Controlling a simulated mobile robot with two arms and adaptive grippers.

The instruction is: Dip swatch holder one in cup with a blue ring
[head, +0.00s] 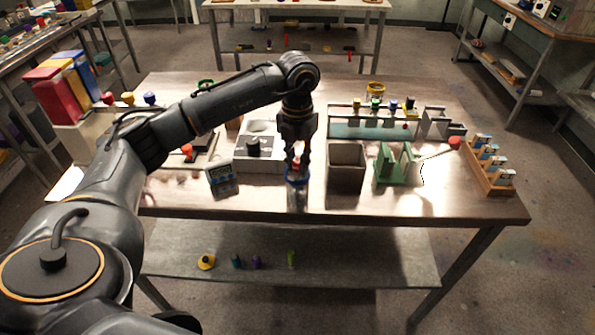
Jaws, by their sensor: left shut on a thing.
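My left gripper (297,158) points straight down near the front middle of the table. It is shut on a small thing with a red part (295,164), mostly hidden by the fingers. I cannot tell from the picture whether it is swatch holder one. Right below the fingertips stands a clear cup with a blue ring (297,186) near the table's front edge. The held thing is over or partly in the cup's mouth; the fingers hide which. My right gripper is not in view.
A dark square bin (346,168) stands close to the right of the cup, then a green stand (394,165) and a wooden rack (490,168). A small timer (221,180) and a grey-white scale-like unit (259,148) are to the left. A blue-based rack (370,130) is behind.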

